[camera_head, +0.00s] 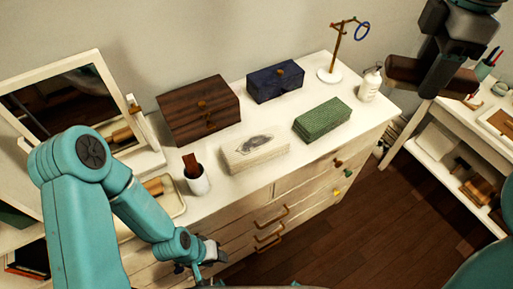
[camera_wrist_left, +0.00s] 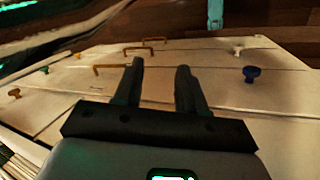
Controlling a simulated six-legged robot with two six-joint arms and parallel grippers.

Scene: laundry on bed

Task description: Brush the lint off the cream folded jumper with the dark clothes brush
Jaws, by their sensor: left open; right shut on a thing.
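The cream folded jumper (camera_head: 240,160) lies on the white dresser top in the head view, with a grey patch of lint (camera_head: 258,143) on its upper face. My right gripper (camera_head: 436,78) is at the upper right, shut on the dark brown clothes brush (camera_head: 402,70). It holds the brush in the air, well to the right of the jumper and apart from it. My left gripper (camera_head: 205,258) is low in front of the dresser, below the jumper. The left wrist view shows its two fingers (camera_wrist_left: 160,80) apart with nothing between them.
A green folded cloth (camera_head: 322,120) lies right of the jumper. A brown wooden box (camera_head: 200,110) and a dark blue box (camera_head: 275,81) stand behind. A white cup (camera_head: 197,181), a pump bottle (camera_head: 370,84) and a hook stand (camera_head: 329,74) are also on the dresser (camera_head: 222,200).

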